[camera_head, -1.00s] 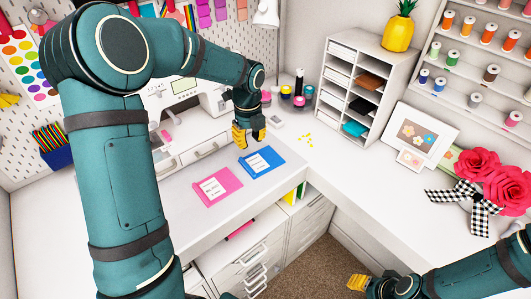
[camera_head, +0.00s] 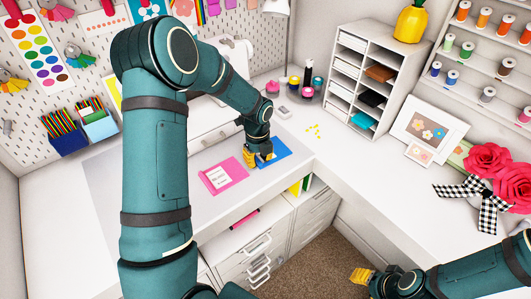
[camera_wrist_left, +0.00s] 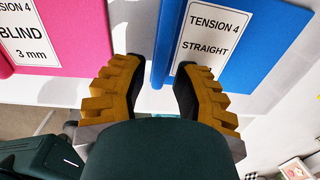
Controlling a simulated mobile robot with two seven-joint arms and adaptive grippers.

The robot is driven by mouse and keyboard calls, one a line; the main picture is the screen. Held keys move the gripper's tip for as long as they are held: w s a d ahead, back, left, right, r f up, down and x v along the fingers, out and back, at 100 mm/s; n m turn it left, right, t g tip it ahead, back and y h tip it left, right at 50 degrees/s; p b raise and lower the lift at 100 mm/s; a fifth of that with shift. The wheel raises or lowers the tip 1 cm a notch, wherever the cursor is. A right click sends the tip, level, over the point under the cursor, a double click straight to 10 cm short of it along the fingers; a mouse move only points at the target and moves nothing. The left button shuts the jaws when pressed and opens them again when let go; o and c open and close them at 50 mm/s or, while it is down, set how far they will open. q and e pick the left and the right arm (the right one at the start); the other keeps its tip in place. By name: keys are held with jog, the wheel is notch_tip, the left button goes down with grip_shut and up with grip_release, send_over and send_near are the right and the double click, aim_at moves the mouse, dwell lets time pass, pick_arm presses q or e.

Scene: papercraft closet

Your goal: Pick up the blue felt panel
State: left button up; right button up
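The blue felt panel (camera_head: 279,150) lies on the white desk, with a white label reading "TENSION 4 STRAIGHT" in the left wrist view (camera_wrist_left: 250,55). My left gripper (camera_head: 258,160) is low over its left part and hides some of it. In the left wrist view my left gripper (camera_wrist_left: 160,80) is open, its yellow fingers apart. The panel's left edge shows between them; I cannot tell whether they touch it. My right gripper (camera_head: 361,276) is at the bottom, away from the panel; its opening is unclear.
A pink panel (camera_head: 233,178) lies just left of the blue one; it also shows in the left wrist view (camera_wrist_left: 85,55). A sewing machine (camera_head: 236,57) stands behind my left arm. A white shelf unit (camera_head: 362,75) stands at back right.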

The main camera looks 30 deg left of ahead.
pick_arm(q)
jog(key=shift+f, duration=0.4)
jog(key=shift+o, duration=0.3)
grip_shut()
